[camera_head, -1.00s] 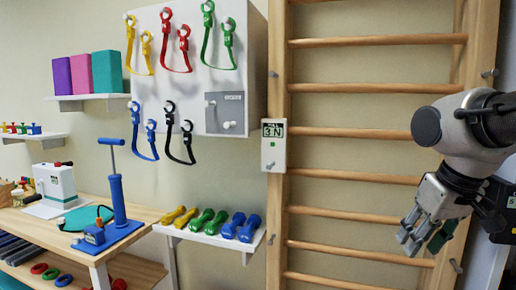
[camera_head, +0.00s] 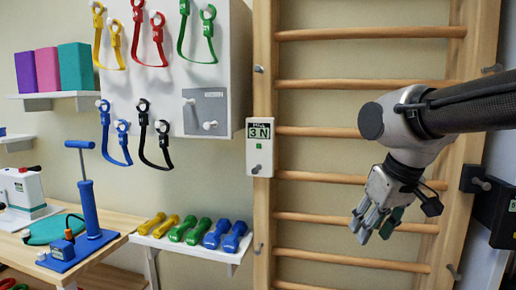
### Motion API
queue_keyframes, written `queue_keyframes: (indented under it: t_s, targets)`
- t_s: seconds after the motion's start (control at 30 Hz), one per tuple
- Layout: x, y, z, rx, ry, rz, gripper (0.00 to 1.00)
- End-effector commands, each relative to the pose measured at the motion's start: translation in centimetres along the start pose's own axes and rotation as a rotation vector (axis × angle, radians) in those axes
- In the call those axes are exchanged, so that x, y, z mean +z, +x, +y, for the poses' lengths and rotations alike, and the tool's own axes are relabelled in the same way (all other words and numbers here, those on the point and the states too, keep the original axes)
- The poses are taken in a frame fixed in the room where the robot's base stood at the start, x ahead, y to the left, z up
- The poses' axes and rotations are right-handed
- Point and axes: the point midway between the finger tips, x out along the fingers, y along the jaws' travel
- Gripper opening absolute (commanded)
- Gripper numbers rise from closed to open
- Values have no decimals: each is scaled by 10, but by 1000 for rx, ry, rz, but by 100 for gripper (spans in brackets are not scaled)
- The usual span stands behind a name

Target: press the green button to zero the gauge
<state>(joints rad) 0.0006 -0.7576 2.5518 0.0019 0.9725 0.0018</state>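The gauge (camera_head: 260,148) is a small white box on the left upright of the wooden wall bars. Its display (camera_head: 259,131) reads 3 N. A small green button (camera_head: 258,146) sits just below the display, and a grey peg sticks out near the box's bottom edge. My gripper (camera_head: 371,226) is to the right of the gauge and lower, in front of the rungs, with its fingers pointing down and to the left. It is apart from the gauge. The fingers overlap in this view, so their opening is unclear. I see nothing held in them.
The wall bars (camera_head: 350,132) stand behind my gripper. Left of the gauge is a white board (camera_head: 165,100) with hanging coloured straps. Below it, a shelf holds several dumbbells (camera_head: 194,232). A wooden bench with a blue pump (camera_head: 88,205) stands at the lower left.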

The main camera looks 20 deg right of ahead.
Motion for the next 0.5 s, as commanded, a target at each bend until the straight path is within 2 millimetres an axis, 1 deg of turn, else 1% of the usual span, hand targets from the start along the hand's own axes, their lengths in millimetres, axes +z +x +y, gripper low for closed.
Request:
queue_keyframes:
  t_s: [0.03, 0.17, 0.2, 0.5]
  targets:
    - [0, 0, 0, 0, 0, 0, 31]
    - [0, 0, 0, 0, 0, 0, 7]
    - [0, 0, 0, 0, 0, 0, 0]
    - [0, 0, 0, 0, 0, 0, 0]
